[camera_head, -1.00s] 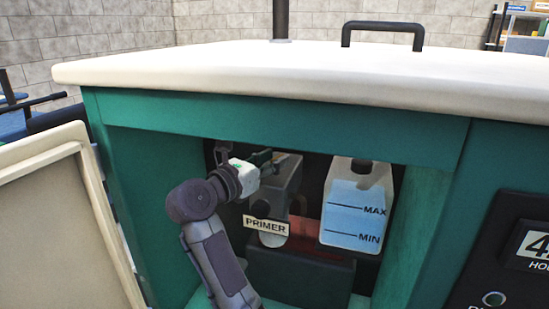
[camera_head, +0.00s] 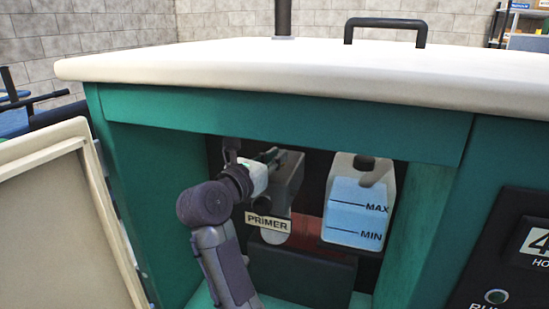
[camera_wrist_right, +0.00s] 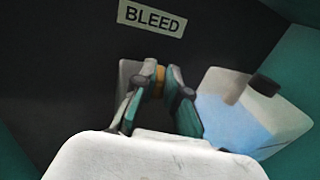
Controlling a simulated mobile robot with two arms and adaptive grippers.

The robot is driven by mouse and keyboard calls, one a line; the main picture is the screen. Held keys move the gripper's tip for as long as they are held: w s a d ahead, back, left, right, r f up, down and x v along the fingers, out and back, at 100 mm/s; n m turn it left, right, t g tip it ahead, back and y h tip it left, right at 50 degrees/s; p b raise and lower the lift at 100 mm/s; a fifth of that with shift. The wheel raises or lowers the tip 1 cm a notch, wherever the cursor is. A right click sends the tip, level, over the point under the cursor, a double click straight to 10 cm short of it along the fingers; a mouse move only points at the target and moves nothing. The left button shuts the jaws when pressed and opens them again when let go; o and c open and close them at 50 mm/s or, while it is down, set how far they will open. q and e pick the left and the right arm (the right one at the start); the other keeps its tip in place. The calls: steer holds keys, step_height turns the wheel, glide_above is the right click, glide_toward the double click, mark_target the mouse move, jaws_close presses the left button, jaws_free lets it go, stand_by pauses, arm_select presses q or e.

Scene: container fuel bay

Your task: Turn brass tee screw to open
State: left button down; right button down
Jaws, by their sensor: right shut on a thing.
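The brass tee screw (camera_wrist_right: 160,82) shows in the right wrist view as a small gold piece between the two fingers, under the BLEED label (camera_wrist_right: 152,18). My right gripper (camera_wrist_right: 158,90) is shut on it. In the head view my right gripper (camera_head: 270,156) reaches into the green bay at the top of a grey housing (camera_head: 289,180), and the screw itself is hidden there. My left gripper is not in view.
A PRIMER label (camera_head: 267,222) hangs below the gripper. A translucent tank (camera_head: 355,212) with blue liquid and MAX and MIN marks stands right of it. The green bay frame (camera_head: 280,115) and white lid (camera_head: 300,68) close in above. An open panel (camera_head: 60,220) stands left.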

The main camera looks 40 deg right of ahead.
steer(key=c, duration=1.2)
jaws_free()
steer(key=shift+a, duration=0.15)
steer(key=v, duration=0.8)
steer(key=shift+f, duration=0.1)
